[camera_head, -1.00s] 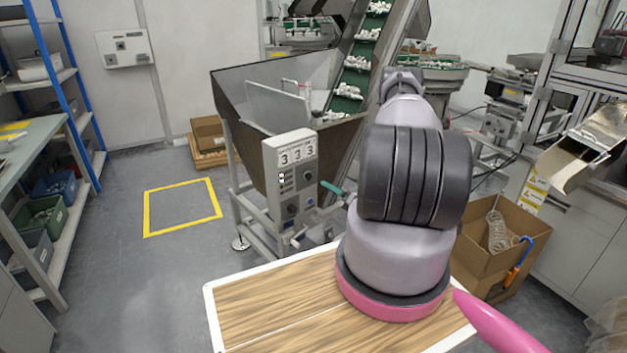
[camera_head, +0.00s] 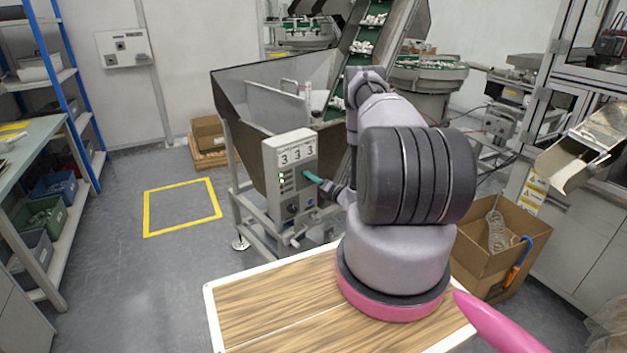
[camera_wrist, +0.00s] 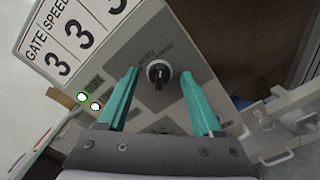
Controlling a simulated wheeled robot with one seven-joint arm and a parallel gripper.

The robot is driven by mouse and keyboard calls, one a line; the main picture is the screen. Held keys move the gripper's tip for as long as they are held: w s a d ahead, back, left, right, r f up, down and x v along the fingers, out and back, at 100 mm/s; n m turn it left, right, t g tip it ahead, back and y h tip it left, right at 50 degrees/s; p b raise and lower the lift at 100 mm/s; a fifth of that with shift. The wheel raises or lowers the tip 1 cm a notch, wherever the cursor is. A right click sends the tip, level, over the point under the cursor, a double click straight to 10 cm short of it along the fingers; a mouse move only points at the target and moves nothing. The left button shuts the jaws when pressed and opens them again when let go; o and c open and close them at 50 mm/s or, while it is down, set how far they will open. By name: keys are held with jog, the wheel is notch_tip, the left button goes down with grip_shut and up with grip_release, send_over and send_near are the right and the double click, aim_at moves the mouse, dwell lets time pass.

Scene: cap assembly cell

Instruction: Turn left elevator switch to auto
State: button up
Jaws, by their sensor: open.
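The elevator control box (camera_head: 292,170) stands on the front of the hopper and shows three "3" digits. In the wrist view, a black rotary switch (camera_wrist: 158,73) on the grey panel (camera_wrist: 135,52) has the labels AUTO and HAND above it. My gripper (camera_wrist: 158,88) has two teal fingers, open, one on each side of the switch, with a gap on both sides. In the head view, my gripper (camera_head: 313,178) is at the right edge of the box front, and the switch is hidden there. A second dark knob (camera_head: 292,209) sits lower on the box.
The metal hopper (camera_head: 235,98) and green-belted conveyor (camera_head: 362,47) stand behind the box. A cardboard box (camera_head: 500,255) is at the right. The wooden-topped platform (camera_head: 275,310) lies in front. Floor around the yellow square (camera_head: 182,207) is clear.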

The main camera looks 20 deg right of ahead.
grip_shut()
jog(key=shift+s+n, duration=0.1)
jog(key=shift+n, duration=4.2)
grip_release()
